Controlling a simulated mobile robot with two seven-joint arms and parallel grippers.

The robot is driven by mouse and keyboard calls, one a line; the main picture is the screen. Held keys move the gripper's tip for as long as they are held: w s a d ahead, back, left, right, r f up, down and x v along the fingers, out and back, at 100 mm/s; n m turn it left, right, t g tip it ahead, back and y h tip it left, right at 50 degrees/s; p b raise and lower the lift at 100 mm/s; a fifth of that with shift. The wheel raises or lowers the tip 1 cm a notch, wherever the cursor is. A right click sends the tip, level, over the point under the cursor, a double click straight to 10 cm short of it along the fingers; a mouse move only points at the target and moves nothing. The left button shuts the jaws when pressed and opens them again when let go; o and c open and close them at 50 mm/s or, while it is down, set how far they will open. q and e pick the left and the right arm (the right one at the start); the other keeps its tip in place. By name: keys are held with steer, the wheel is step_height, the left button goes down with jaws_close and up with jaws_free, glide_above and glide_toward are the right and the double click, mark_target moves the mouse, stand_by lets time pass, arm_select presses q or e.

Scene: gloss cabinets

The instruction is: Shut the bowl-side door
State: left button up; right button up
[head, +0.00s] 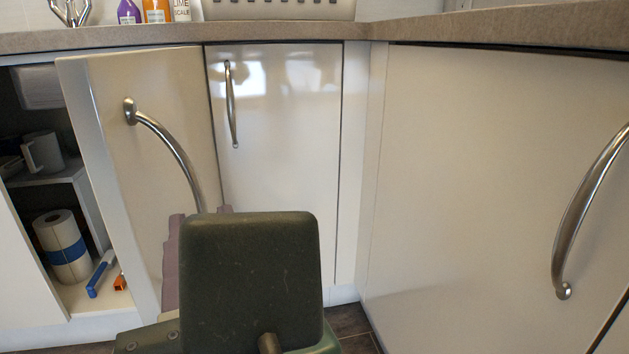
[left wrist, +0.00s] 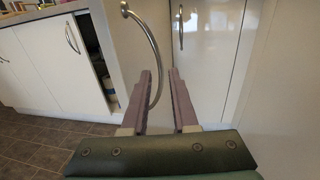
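A cream cabinet door (head: 110,90) with a curved metal handle (head: 172,145) stands ajar at the left in the head view. Its free left edge is out from the cabinet, leaving a gap into the shelves. My left gripper (head: 201,212) is in front of this door, low by the handle, with much of it hidden behind my own dark wrist. In the left wrist view the gripper (left wrist: 161,72) is open, and the lower part of the handle (left wrist: 157,68) shows between the fingers, near the left one. I cannot tell whether they touch. No bowl shows. My right gripper is not in view.
The open cabinet holds a mug (head: 43,153), a paper roll (head: 62,245) and a blue-handled tool (head: 101,273). A closed door (head: 285,150) stands to the right, then a large side door (head: 480,170). The worktop (head: 290,32) runs above.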

mark_target(199, 206)
arm_select(q)
steer(key=shift+w+a+f+b, duration=0.15)
steer(key=shift+w+a+b, duration=0.15)
steer(key=shift+w+a, duration=0.2)
steer(key=b+x, duration=0.1)
steer(key=x, duration=0.5)
steer(key=shift+w+d+b, duration=0.1)
steer(key=shift+b, duration=0.3)
steer(key=shift+w+a, duration=0.25)
steer(key=shift+w, duration=0.1)
steer(key=shift+w+r, duration=0.1)
steer(key=shift+r, duration=0.1)
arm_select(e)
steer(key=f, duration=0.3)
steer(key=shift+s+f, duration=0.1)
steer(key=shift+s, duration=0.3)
arm_select(q)
jaws_close()
